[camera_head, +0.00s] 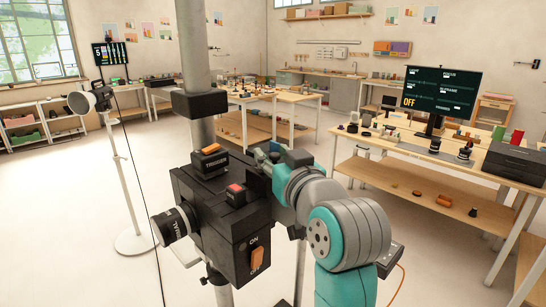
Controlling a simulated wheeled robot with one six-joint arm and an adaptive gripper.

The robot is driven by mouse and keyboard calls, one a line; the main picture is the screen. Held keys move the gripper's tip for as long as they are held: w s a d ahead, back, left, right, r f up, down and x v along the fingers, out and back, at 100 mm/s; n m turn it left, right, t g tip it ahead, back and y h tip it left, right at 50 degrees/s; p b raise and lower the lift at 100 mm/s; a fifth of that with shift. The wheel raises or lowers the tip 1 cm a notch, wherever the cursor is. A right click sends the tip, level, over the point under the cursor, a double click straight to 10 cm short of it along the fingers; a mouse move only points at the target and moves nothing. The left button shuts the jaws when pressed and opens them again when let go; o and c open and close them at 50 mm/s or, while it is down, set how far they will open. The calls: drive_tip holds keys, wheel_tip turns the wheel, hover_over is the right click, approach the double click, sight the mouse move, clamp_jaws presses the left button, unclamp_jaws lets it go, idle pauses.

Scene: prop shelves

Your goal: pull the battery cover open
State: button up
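A black box-shaped device (214,205) stands in the middle of the head view, with a lens (175,226) at its left marked with partly readable lettering. An orange trigger block (209,158) and a red button (236,192) are on its top. An orange ON/OFF rocker switch (257,259) is on the near face. I cannot pick out the battery cover; the device's far right side is behind my arm. My teal and grey arm comes up from the lower right to the device's right side. My gripper (266,156) shows only in part there; its fingertips are not clear, nor is any contact.
A grey vertical post (195,60) rises behind the device. A lamp on a white stand (130,195) is to the left. A workbench (430,153) with a monitor (441,89) and black printer-like box (515,163) is at right. The floor at lower left is largely clear.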

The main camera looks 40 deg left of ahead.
drive_tip(key=shift+d, duration=0.15)
drive_tip(key=v, duration=1.1)
drive_tip(key=shift+s+d, duration=0.2)
drive_tip(key=shift+d, duration=0.15)
